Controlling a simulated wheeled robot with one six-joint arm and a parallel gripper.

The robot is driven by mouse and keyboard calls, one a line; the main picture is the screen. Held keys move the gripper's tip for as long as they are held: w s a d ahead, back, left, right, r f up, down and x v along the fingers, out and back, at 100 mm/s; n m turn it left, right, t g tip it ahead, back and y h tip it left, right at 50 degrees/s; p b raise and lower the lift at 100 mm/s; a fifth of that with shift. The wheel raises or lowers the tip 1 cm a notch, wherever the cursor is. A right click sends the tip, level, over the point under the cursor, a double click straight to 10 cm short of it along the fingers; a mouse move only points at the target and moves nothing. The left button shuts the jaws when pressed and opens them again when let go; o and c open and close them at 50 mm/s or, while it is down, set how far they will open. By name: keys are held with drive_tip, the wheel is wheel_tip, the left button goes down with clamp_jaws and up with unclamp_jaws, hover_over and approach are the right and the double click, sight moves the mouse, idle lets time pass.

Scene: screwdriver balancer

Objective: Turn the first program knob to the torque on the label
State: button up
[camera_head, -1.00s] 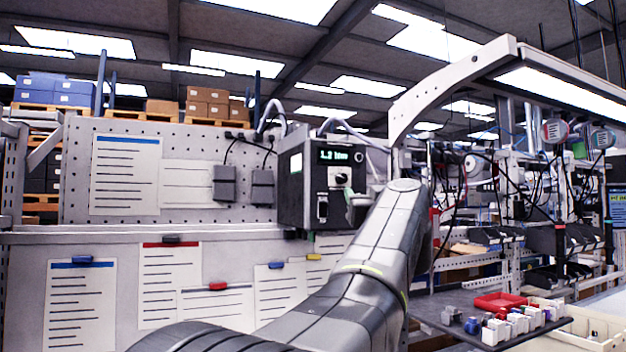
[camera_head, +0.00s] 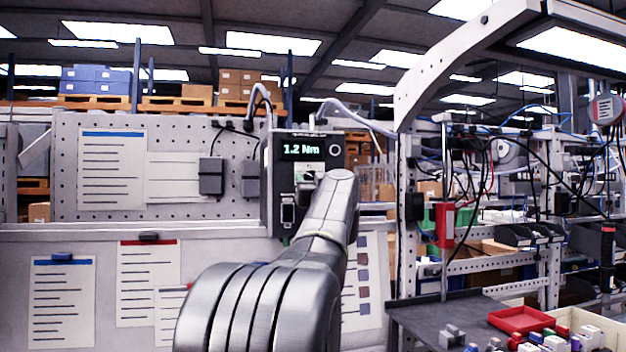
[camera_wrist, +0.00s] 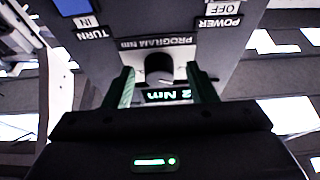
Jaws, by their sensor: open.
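The dark controller box (camera_head: 282,160) hangs on the perforated panel, and its green display (camera_head: 303,150) reads 1.2 Nm. The round dark program knob (camera_wrist: 159,68) lies between the tips of my gripper (camera_wrist: 161,80). The two fingers are apart, one on each side of the knob; I cannot tell whether either touches it. In the head view my arm hides the knob and gripper. No torque label is readable.
Printed sheets (camera_head: 112,170) hang on the panel left of the box, near two small grey boxes (camera_head: 211,176). At the lower right are a dark shelf (camera_head: 420,310), a red tray (camera_head: 522,319) and small colored blocks. A pale frame post stands right of my arm.

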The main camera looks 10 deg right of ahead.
drive_tip(key=c, duration=1)
drive_tip(key=shift+o, duration=0.2)
drive_tip(key=shift+m, duration=0.4)
drive_tip(key=m+h, duration=0.1)
drive_tip(key=m, duration=0.1)
drive_tip(key=m+h, duration=0.1)
drive_tip(key=shift+a+r+m, duration=0.1)
drive_tip(key=shift+a+m, duration=0.1)
drive_tip(key=shift+m, duration=0.2)
drive_tip(key=m, duration=0.1)
drive_tip(key=m+h+p, duration=0.2)
drive_tip(key=shift+a+r+m+g, duration=0.1)
drive_tip(key=shift+r+m+g, duration=0.2)
drive_tip(key=shift+m, duration=0.1)
drive_tip(key=m+g+h+p, duration=0.1)
drive_tip(key=m+h+p, duration=0.1)
drive_tip(key=m+p, duration=0.1)
drive_tip(key=shift+m+p, duration=0.4)
drive_tip(key=shift+p, duration=0.25)
drive_tip(key=m+g+p, duration=0.1)
drive_tip(key=m+p, duration=0.1)
drive_tip(key=p, duration=0.1)
drive_tip(key=shift+a+r+p, duration=0.1)
drive_tip(key=shift+p, duration=0.25)
drive_tip(key=shift+m+g+h+p, duration=0.3)
drive_tip(key=shift+m+h+p, duration=0.2)
drive_tip(key=shift+m+p, duration=0.65)
